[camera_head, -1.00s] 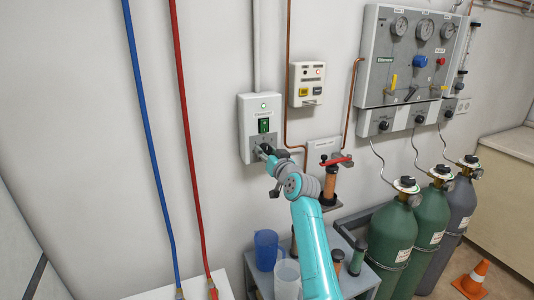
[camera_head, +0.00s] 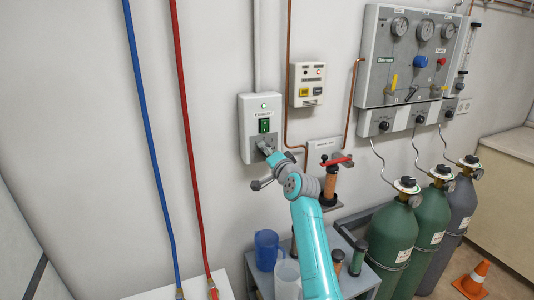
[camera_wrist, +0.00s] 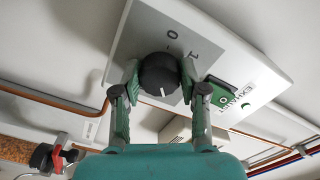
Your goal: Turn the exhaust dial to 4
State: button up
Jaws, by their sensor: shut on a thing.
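The exhaust box (camera_head: 247,148) is a pale grey wall unit with a lit green lamp and a green switch (camera_head: 264,125). Its black round dial (camera_wrist: 158,77) is on the grey plate below the switch. In the wrist view my gripper (camera_wrist: 159,71) has one finger on each side of the dial and is shut on it. A white mark on the dial points toward the bottom of that picture. The printed 0 and 1 show beside the dial; other numbers are hidden or too small to read. In the head view my gripper (camera_head: 267,150) covers the dial.
A small control box (camera_head: 306,84) and copper pipes are right of the exhaust box. A red-handled valve (camera_head: 336,161) is close to my arm's right. Jugs (camera_head: 267,250) stand on a low table below. Gas cylinders (camera_head: 393,238) stand at the right.

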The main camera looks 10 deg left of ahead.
jog(key=m, duration=0.5)
jog(key=shift+m, duration=2.5)
jog(key=o, duration=1.1)
jog(key=shift+o, duration=0.2)
jog(key=v, duration=1.2)
jog(key=shift+d+f, duration=0.1)
